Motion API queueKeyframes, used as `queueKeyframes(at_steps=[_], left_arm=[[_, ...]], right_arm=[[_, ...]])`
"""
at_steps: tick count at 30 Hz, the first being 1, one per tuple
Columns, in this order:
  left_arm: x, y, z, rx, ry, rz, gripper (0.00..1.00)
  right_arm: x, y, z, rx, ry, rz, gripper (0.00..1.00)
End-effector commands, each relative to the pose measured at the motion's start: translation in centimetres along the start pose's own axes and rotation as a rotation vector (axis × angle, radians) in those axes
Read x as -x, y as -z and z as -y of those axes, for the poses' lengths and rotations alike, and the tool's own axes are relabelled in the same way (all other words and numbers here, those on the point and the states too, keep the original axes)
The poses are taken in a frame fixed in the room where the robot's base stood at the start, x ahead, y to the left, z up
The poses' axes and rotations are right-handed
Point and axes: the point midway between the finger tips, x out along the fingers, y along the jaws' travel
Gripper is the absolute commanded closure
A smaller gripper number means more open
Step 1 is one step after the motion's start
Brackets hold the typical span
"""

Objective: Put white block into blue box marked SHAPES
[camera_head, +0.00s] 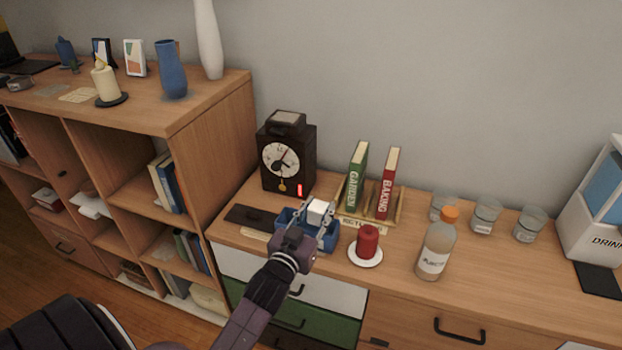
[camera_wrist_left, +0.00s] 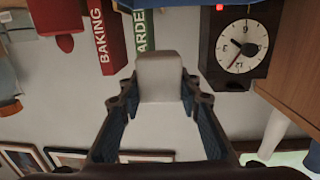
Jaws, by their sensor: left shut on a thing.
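The white block (camera_head: 318,210) is gripped between the fingertips of my left gripper (camera_head: 314,217). In the left wrist view the white block (camera_wrist_left: 160,76) sits between both fingers of the left gripper (camera_wrist_left: 158,90). The blue box (camera_head: 329,242) stands on the wooden cabinet, directly behind and around my gripper in the head view. The block appears over the box; its exact height above the rim I cannot tell. My gripper hides much of the box and any label on it. My right gripper is not in view.
A black clock (camera_head: 287,155) stands behind the box. Green and red books (camera_head: 387,184) stand in a wooden rack to the right. A red candle (camera_head: 367,241) on a white saucer is close to the box's right. A bottle (camera_head: 436,248) and several glasses stand farther right.

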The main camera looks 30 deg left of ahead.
Motion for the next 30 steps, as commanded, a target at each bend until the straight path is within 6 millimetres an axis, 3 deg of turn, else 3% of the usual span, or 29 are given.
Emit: queueKeyframes(at_steps=[1,7,17,30], left_arm=[[-1.2,1.2,1.3,0.0,0.02,-0.002,0.93],[-3.2,1.5,4.0,0.003,0.062,0.001,0.93],[-3.4,0.0,4.2,0.002,0.065,0.001,0.93],[-3.5,-3.4,4.1,0.001,0.064,0.0,0.93]], right_arm=[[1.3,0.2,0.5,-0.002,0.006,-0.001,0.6],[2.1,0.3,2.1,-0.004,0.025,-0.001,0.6],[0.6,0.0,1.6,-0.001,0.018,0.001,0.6],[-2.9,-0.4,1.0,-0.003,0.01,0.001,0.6]])
